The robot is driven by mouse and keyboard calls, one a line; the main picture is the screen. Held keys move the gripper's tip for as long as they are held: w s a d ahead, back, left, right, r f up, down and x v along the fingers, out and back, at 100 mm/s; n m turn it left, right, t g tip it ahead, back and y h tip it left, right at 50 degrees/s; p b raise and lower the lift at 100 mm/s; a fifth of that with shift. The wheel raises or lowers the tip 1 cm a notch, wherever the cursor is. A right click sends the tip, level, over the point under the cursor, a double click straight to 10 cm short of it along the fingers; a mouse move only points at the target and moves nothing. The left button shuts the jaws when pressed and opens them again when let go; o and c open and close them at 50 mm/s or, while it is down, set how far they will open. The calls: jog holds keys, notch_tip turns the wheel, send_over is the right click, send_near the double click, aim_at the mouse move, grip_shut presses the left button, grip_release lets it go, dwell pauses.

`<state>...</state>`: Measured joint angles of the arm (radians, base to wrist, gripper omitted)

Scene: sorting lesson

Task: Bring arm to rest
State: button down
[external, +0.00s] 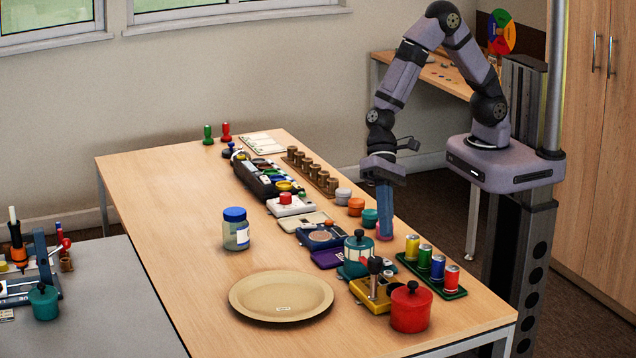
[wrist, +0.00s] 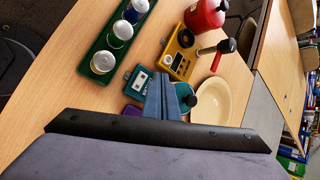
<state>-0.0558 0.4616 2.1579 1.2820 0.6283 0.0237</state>
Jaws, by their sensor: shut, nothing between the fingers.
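My arm comes from its base at the right, bends over at the top and hangs down over the right edge of the table. My gripper (external: 385,232) points down, with its blue fingers together and nothing between them. In the external view its tips show between the small teal pot (external: 370,218) and the yellow can (external: 412,246); their exact height above the table is hard to tell. In the wrist view the closed fingers of my gripper (wrist: 166,84) overlap the view of the teal items beyond them.
The wooden table (external: 180,220) bears a green tray (external: 454,293) of several cans, a red pot (external: 411,308), a yellow device (external: 365,297), a beige plate (external: 240,297) and a blue-lidded jar (external: 236,232). A row of items runs toward the far end. The table's left side is mostly clear.

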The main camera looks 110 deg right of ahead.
jog(key=shift+r, duration=0.35)
jog(key=s+d+r+n+g+h+p, duration=0.1)
jog(key=s+d+r+n+h+p, duration=0.1)
jog(key=s+d+n, duration=0.4)
jog(key=s+d+r+n+g+h+p, duration=0.1)
jog(key=s+d+r+n+h+p, duration=0.2)
jog(key=s+d, duration=0.7)
notch_tip(320, 180, up, 3)
jog(key=s+n+h, duration=0.2)
jog(key=n, duration=0.1)
jog(key=shift+d+r+g, duration=0.2)
jog(key=shift+d+g, duration=0.05)
jog(key=shift+g, duration=0.15)
dwell(0.5)
